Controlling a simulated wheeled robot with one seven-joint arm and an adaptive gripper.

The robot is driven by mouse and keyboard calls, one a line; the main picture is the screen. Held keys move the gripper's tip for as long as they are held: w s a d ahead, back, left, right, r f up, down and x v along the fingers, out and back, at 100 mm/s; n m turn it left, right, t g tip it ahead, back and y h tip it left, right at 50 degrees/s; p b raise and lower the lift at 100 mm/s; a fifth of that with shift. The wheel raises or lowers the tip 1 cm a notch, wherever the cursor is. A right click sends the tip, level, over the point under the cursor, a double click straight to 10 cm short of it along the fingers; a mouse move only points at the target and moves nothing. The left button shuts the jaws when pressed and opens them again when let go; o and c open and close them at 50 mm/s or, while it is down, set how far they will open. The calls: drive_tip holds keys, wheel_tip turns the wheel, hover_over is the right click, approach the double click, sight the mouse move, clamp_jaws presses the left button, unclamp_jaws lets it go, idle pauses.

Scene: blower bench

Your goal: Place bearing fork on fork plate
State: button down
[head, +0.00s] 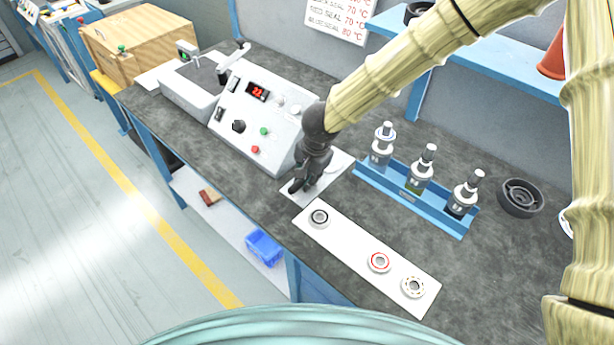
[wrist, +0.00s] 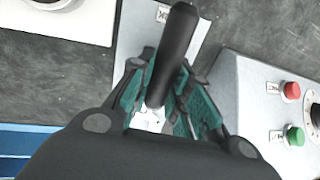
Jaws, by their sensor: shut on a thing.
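My gripper (head: 307,180) is low over the pale fork plate (head: 338,166), which lies on the dark bench beside the control box. In the wrist view my gripper (wrist: 168,98) is shut on the black handle of the bearing fork (wrist: 176,42). The handle sticks out between the green finger pads, over the fork plate (wrist: 134,38). The rest of the fork is mostly hidden by the gripper. I cannot tell whether the fork touches the plate.
The control box (head: 255,118) stands close on the left. A blue rack (head: 410,194) with several bottles is on the right. A white strip (head: 345,240) with three bearings lies in front. A black ring (head: 521,197) sits farther right. A blue shelf (head: 480,52) hangs behind.

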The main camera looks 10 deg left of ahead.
drive_tip(key=shift+f, duration=0.1)
drive_tip(key=c, duration=1.3)
unclamp_jaws()
drive_tip(key=shift+c, duration=0.2)
wheel_tip(320, 180, up, 12)
drive_tip(key=s+d, duration=0.1)
drive_tip(key=shift+s+d, duration=0.25)
drive_tip(key=shift+d, duration=0.15)
